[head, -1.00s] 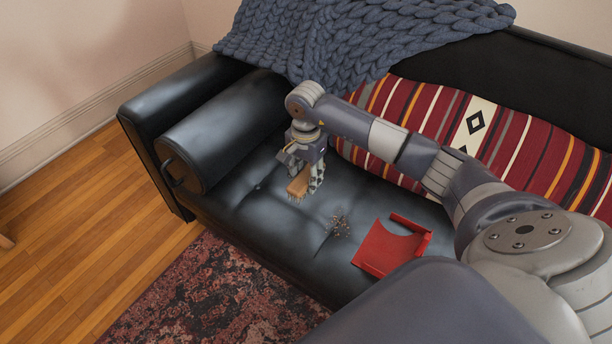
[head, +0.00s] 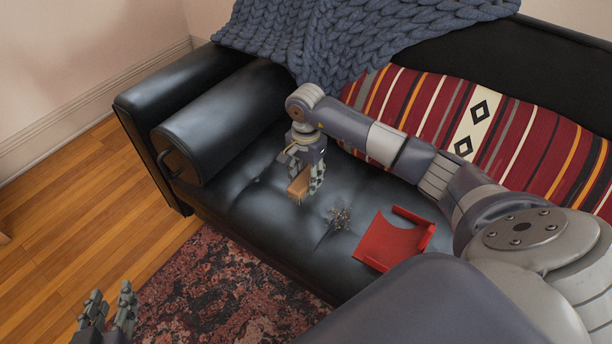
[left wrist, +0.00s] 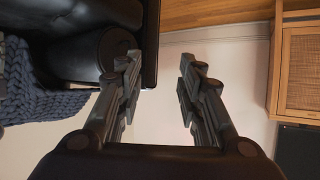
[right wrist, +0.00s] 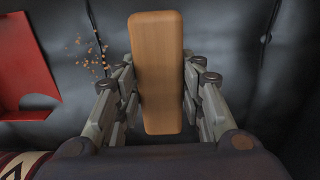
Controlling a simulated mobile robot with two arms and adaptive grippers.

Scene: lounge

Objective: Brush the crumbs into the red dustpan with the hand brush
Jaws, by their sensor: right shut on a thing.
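My right gripper (head: 306,184) is shut on the wooden hand brush (head: 299,186), bristles down, over the black sofa seat. The brush's wooden back (right wrist: 157,75) fills the middle of the right wrist view, between the fingers. The crumbs (head: 339,217) lie in a small pile on the seat, just right of the brush; they also show in the right wrist view (right wrist: 92,56). The red dustpan (head: 392,242) lies on the seat to the right of the crumbs, apart from them. My left gripper (head: 110,306) is open and empty, low at the left, over the floor side.
The black sofa (head: 228,205) has a bolster (head: 215,125) at its left end. A striped cushion (head: 520,140) and a blue knitted blanket (head: 350,35) lie along the back. A patterned rug (head: 220,290) covers the floor in front.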

